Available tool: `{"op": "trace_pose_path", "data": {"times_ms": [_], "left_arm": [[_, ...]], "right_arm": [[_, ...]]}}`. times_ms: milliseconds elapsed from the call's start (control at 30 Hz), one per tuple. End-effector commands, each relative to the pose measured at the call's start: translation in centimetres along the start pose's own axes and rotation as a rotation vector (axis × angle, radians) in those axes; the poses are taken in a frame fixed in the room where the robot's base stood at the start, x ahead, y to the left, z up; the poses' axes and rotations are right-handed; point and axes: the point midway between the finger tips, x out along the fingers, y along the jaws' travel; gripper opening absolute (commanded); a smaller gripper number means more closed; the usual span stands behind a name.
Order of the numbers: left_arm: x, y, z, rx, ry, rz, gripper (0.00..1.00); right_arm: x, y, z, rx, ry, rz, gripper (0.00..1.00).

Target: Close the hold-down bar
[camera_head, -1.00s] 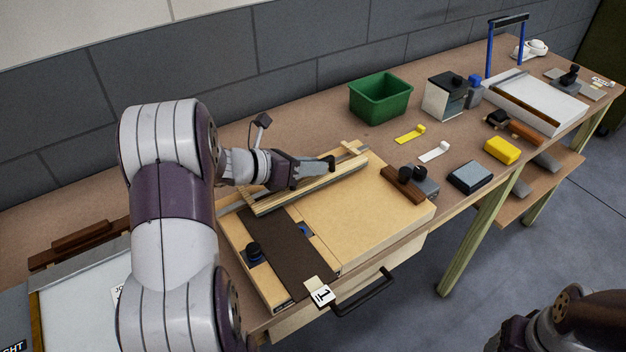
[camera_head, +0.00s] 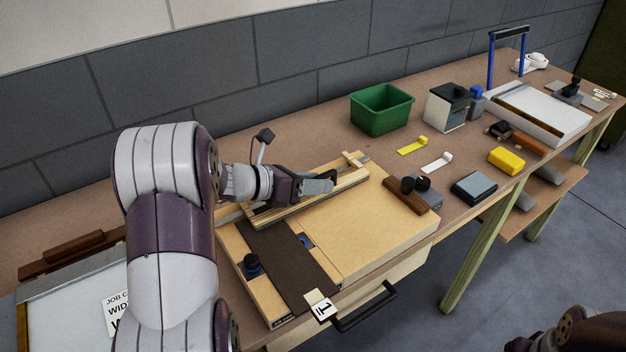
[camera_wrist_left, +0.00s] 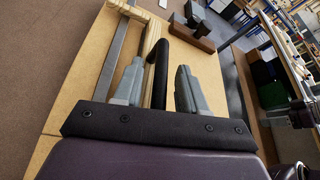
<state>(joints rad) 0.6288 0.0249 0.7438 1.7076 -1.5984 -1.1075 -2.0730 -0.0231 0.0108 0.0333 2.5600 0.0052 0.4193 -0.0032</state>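The wooden hold-down bar (camera_head: 347,182) lies slantwise across the back of the wooden veneering board (camera_head: 375,220). In the left wrist view the pale bar (camera_wrist_left: 152,38) runs away from me, with a black grip (camera_wrist_left: 160,66) along it. My left gripper (camera_head: 320,185) is low over the bar in the head view. In the left wrist view its two grey fingers (camera_wrist_left: 158,88) stand apart on either side of the black grip, with a gap to the right finger. Whether the left finger touches the bar is unclear. My right gripper is out of view.
A brown block (camera_head: 405,196) is at the board's right edge. A green bin (camera_head: 381,108) and a yellow block (camera_head: 506,160) stand further right. A drawer handle (camera_head: 368,308) juts out in front.

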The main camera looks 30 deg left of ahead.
Motion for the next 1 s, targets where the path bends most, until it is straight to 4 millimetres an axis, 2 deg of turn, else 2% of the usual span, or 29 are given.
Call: {"op": "trace_pose_path", "data": {"times_ms": [267, 367, 467, 800, 1000], "left_arm": [[-0.2, 0.1, 0.2, 0.004, -0.003, 0.003, 0.4], [-1.0, 0.1, 0.2, 0.003, -0.005, 0.005, 0.4], [-2.7, 0.1, 0.2, 0.004, -0.005, 0.007, 0.4], [-10.4, 0.1, 0.1, 0.003, -0.003, 0.006, 0.4], [-12.5, 0.1, 0.1, 0.002, -0.002, 0.003, 0.4]], "right_arm": [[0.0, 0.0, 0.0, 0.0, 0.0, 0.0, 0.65], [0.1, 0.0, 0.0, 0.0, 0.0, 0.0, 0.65], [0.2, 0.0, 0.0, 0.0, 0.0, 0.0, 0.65], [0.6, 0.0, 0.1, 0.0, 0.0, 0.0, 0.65], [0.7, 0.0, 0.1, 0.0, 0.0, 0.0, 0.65]]}}
